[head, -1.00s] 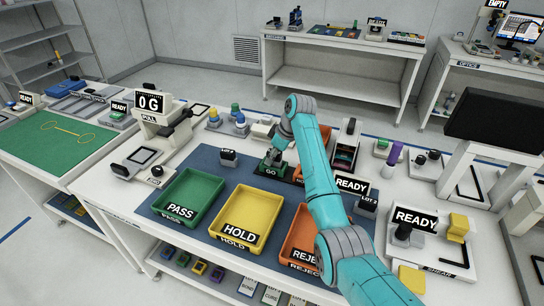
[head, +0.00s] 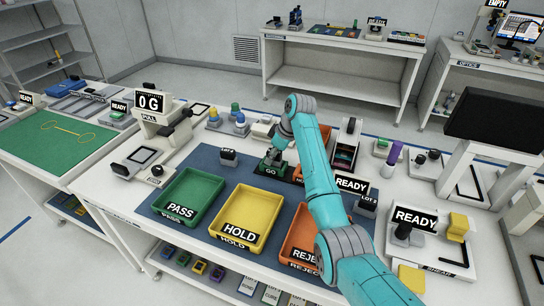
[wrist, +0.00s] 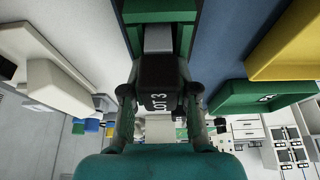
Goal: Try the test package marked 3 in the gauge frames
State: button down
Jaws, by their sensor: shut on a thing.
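My gripper (wrist: 161,100) is shut on the test package (wrist: 159,72), a dark block labelled LOT 3 with a grey body. In the wrist view the grey end lies between the walls of a green gauge frame (wrist: 187,38). I cannot tell how deep it sits. In the head view my gripper (head: 276,158) is over the green frame marked GO (head: 270,171), and my arm hides much of the package. A second, orange-red gauge frame (head: 298,178) stands just right of GO, mostly behind my arm.
Green PASS (head: 192,176), yellow HOLD (head: 270,203) and orange REJECT (head: 295,252) trays line the blue mat's front. A small package (head: 228,160) stands left of GO. The LOT 2 package (head: 368,207) and READY sign (head: 352,186) are right of my arm. A pull tester (head: 160,125) stands left.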

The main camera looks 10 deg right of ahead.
jog(key=shift+r, duration=1.05)
jog(key=shift+a, duration=0.2)
jog(key=shift+f, duration=0.15)
dwell(0.4)
jog(key=shift+f, duration=0.6)
jog(key=shift+s+f, duration=0.1)
jog(key=shift+f, duration=0.35)
dwell(1.6)
jog(key=shift+r, duration=0.1)
jog(key=shift+r, duration=1.05)
jog(key=shift+f, duration=0.5)
dwell(1.9)
